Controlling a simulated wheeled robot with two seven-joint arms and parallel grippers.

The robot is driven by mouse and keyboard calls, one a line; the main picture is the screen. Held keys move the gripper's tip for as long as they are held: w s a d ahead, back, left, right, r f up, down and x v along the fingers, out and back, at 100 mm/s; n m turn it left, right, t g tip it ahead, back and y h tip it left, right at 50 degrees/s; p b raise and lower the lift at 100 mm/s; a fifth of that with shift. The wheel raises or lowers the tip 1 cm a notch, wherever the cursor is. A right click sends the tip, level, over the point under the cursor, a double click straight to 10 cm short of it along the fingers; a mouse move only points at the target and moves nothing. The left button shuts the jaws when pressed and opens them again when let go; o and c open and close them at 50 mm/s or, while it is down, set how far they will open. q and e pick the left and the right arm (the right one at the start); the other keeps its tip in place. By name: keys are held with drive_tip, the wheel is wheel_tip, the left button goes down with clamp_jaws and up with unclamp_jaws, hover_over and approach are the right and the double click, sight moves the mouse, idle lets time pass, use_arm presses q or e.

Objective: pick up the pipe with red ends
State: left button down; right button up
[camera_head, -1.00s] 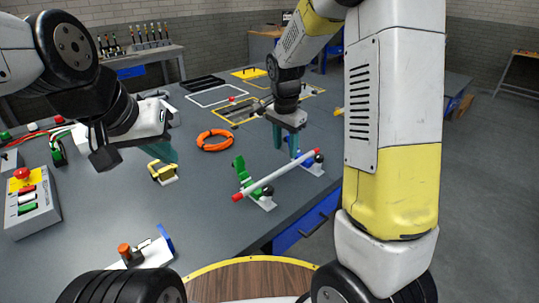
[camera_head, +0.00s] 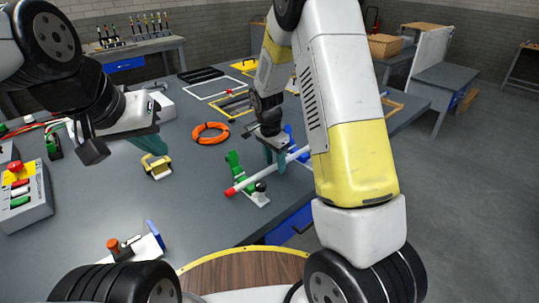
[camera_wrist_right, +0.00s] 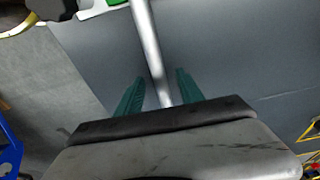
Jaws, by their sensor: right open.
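The pipe (camera_head: 247,183) is pale grey with a red end at its left; its right end is hidden behind my right arm. It lies slanted across a green holder (camera_head: 236,170) and a blue holder (camera_head: 290,137). My right gripper (camera_head: 275,160) is over the middle of the pipe, pointing down. In the right wrist view the pipe (camera_wrist_right: 150,50) runs between the two open teal fingers (camera_wrist_right: 158,95), with gaps on both sides. My left gripper (camera_head: 152,148) hangs at the left, away from the pipe, just above a yellow part; its finger gap is not clear.
The yellow part (camera_head: 157,167) and an orange ring (camera_head: 210,133) lie on the grey table (camera_head: 190,200). A control box (camera_head: 25,200) with a red button stands at the left. A small part with an orange knob (camera_head: 130,245) is near the front edge.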

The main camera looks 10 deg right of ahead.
drive_tip(key=shift+f, duration=0.1)
drive_tip(key=shift+c, duration=0.5)
clamp_jaws()
idle(0.9)
